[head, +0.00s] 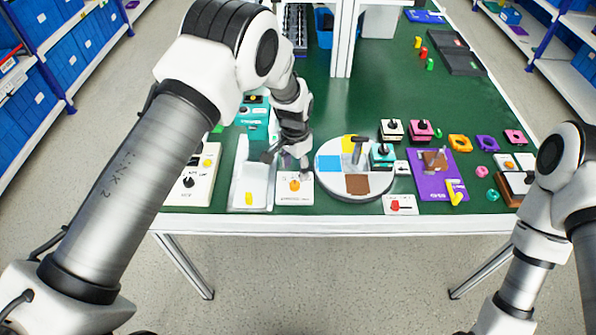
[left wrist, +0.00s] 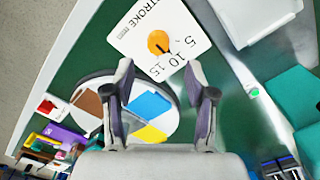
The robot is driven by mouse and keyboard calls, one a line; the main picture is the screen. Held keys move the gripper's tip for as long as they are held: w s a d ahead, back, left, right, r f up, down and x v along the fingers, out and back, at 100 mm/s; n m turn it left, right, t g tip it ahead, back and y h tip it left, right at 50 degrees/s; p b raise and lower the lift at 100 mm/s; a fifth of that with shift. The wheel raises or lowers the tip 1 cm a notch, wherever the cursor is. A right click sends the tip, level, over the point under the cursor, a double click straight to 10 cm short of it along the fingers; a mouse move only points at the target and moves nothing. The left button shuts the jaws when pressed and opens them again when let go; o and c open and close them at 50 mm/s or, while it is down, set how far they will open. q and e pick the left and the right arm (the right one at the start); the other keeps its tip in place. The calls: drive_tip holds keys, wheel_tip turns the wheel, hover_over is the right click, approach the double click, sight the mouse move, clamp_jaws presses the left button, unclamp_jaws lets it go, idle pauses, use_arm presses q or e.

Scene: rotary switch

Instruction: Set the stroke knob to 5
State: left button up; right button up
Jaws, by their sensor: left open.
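The stroke knob (head: 294,186) is a small orange knob on a white panel (head: 286,200) near the front edge of the table. In the left wrist view the knob (left wrist: 157,41) has a dark pointer mark, and the panel (left wrist: 135,40) reads STROKE with 5, 10 and 15. The mark points toward the numbers, roughly near 10; I cannot tell exactly. My left gripper (head: 286,161) is open and empty, just behind and above the knob. In the left wrist view its fingertips (left wrist: 159,72) are apart, with the knob beyond them and not between them. My right gripper is out of view.
A white tray (head: 238,198) stands left of the panel. A round turntable (head: 329,184) with coloured sectors stands close on the right. A panel with a red knob (head: 399,205) and a purple board (head: 427,190) lie farther right. Green tabletop behind is partly clear.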

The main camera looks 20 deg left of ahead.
sight(295, 182)
use_arm(q)
drive_tip(key=shift+s+f+p, duration=0.2)
drive_tip(key=shift+s+f, duration=0.25)
drive_tip(key=shift+f, duration=0.2)
drive_tip(key=shift+s+f+p, duration=0.2)
drive_tip(key=shift+s+f, duration=0.2)
drive_tip(key=shift+f, duration=0.2)
drive_tip(key=f, duration=0.1)
drive_tip(key=w+f, duration=0.1)
drive_tip(key=f, duration=0.1)
drive_tip(key=shift+w, duration=0.1)
drive_tip(key=shift+w+f, duration=0.2)
drive_tip(key=shift+f, duration=0.1)
drive_tip(key=shift+s+r, duration=0.35)
drive_tip(key=shift+s, duration=0.05)
drive_tip(key=c, duration=0.5)
clamp_jaws()
